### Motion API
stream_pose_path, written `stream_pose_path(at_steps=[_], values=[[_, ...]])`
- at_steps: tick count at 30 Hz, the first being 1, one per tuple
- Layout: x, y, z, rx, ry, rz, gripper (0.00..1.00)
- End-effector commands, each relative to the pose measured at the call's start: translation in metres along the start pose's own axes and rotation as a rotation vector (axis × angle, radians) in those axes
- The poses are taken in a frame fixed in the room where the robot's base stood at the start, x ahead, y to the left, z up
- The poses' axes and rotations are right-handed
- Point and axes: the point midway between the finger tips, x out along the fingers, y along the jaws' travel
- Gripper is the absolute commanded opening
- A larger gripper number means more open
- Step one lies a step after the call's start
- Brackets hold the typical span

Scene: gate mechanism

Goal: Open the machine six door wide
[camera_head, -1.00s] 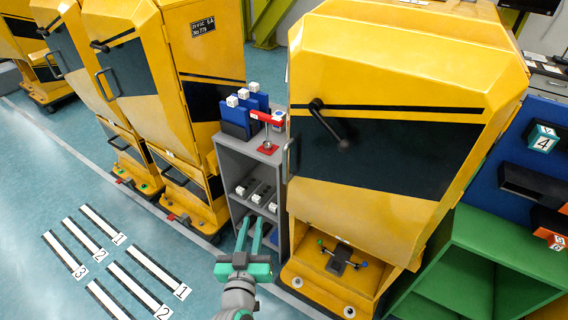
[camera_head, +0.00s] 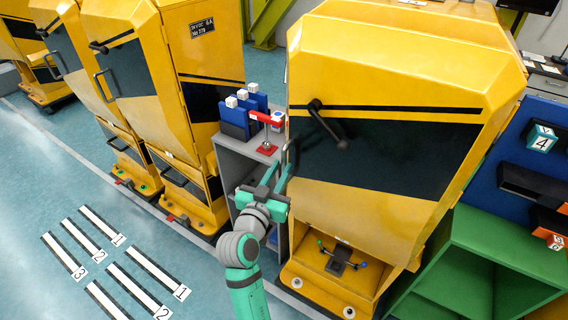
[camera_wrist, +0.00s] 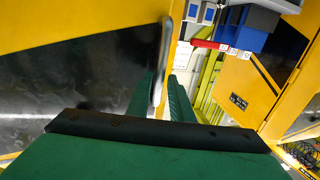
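The large yellow machine's door (camera_head: 390,150) fills the right-centre of the head view, with a black band and a black lever (camera_head: 328,125). The door looks shut. No number six shows on it. A slim grey vertical handle (camera_wrist: 164,45) stands at the door's left edge. My gripper (camera_head: 279,177) is at this handle in the head view, its fingers pointing up toward it. In the wrist view, the green fingers are apart with the handle's lower part between them. I cannot tell whether either finger touches it.
A grey shelf cart (camera_head: 236,150) with blue holders and a red-armed piece (camera_head: 266,119) stands close left of the door. More yellow machines (camera_head: 205,60) stand further left. A green shelf (camera_head: 505,245) is at the right.

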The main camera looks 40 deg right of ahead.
Motion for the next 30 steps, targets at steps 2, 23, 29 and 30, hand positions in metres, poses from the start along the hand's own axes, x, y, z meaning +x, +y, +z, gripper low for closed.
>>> stream_pose_path(at_steps=[2, 23, 29, 30], values=[[0.012, 0.001, 0.0, 0.0, 0.0, 0.002, 0.2], [0.033, 0.0, 0.0, -0.001, 0.0, 0.0, 0.0], [0.033, 0.001, 0.001, -0.001, -0.001, -0.001, 0.0], [0.033, 0.002, 0.001, -0.001, -0.001, -0.001, 0.0]])
